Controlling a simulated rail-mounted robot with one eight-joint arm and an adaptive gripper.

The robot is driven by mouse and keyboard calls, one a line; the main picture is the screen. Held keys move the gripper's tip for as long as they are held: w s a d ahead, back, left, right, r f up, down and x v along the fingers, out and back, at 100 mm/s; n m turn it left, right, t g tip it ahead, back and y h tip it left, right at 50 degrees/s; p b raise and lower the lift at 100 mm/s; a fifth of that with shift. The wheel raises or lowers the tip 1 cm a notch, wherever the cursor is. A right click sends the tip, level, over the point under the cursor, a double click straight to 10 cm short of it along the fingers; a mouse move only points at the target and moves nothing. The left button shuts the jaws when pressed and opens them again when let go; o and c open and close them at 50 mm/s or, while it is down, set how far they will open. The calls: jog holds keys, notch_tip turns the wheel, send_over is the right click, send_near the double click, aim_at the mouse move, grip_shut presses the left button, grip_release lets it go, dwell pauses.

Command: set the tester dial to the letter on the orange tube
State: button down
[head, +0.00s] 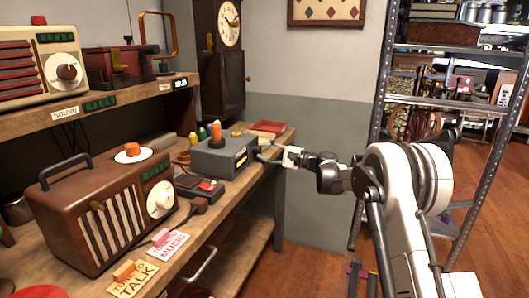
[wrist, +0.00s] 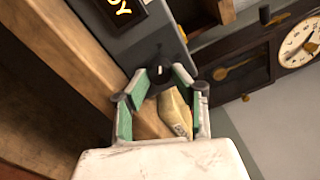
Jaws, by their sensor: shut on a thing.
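The tester is a grey box (head: 212,160) on the bench in the head view, with a dark display with yellow lettering on its front. The orange tube (head: 216,132) stands upright on its top; its letter is too small to read. My gripper (head: 266,154) reaches the tester's right end from the right. The dial's letters cannot be read. Part of the display (wrist: 122,10) shows above, cut off by the frame edge.
A green tube (head: 202,133) and a yellow piece stand near the orange tube. A red book (head: 268,127) lies behind the tester. A brown radio (head: 105,212) and a dark device with a red part (head: 199,186) are nearer. Open floor lies right of the bench.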

dwell(0.3)
jog(key=c, duration=1.4)
grip_release()
jog(key=shift+c, duration=0.2)
jog(key=shift+d, duration=0.1)
jog(key=v, duration=1.2)
